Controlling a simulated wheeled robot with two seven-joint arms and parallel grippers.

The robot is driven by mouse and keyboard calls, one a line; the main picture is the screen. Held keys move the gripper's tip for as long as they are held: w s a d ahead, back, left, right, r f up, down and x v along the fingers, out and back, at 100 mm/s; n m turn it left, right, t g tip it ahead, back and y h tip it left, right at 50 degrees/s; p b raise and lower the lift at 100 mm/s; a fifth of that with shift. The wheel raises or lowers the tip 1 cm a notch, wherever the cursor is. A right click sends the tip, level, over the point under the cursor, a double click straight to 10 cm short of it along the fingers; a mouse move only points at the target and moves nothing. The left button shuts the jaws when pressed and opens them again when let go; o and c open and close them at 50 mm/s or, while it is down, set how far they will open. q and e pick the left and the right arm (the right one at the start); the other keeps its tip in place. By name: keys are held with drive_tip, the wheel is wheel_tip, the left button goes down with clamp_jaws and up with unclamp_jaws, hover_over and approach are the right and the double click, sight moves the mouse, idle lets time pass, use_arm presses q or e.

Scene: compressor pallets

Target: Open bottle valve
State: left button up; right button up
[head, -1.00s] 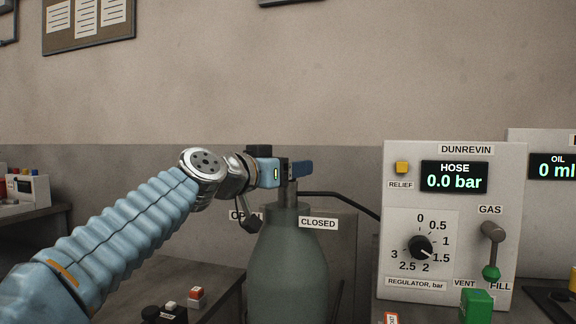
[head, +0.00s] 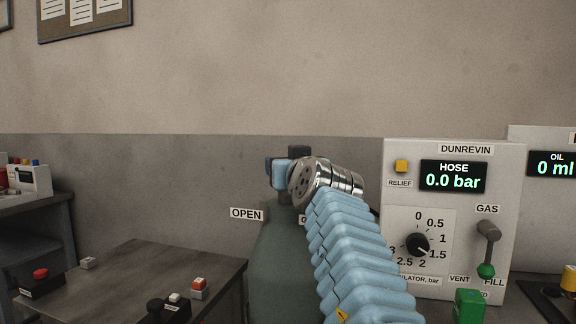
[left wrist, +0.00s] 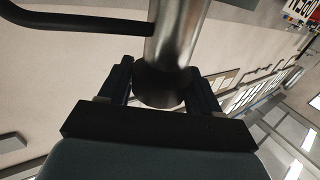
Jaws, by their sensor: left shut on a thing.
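The grey bottle (head: 272,265) stands at the middle of the head view, its right side hidden by my arm. A white OPEN label (head: 246,214) shows left of its top, while the CLOSED label (head: 302,220) is almost wholly covered. My left gripper (head: 272,172) is at the bottle's top, shut on the valve handle; a small dark-blue part of the handle (head: 268,163) seems to show at its left. In the left wrist view, the dark fingers (left wrist: 163,88) flank a dark round part below the steel valve stem (left wrist: 178,32). My right gripper is out of view.
A low table (head: 130,275) with small buttons is at lower left.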

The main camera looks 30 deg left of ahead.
use_arm(q)
drive_tip(key=n+g+y, duration=0.3)
drive_tip(key=g, duration=0.1)
drive_tip(key=shift+w+n+g, duration=0.1)
drive_tip(key=shift+n+g, duration=0.3)
drive_tip(key=shift+n+g+y, duration=1.1)
drive_tip(key=shift+n+g, duration=0.6)
drive_tip(key=shift+g, duration=0.8)
drive_tip(key=shift+r+g, duration=0.1)
drive_tip(key=shift+g, duration=0.2)
drive_tip(key=o, duration=0.9)
drive_tip(key=shift+o, duration=0.2)
drive_tip(key=shift+d, duration=0.15)
drive_tip(key=s+d, duration=0.2)
drive_tip(key=d, duration=1.1)
drive_tip(key=shift+d, duration=0.25)
drive_tip(key=shift+s, duration=0.1)
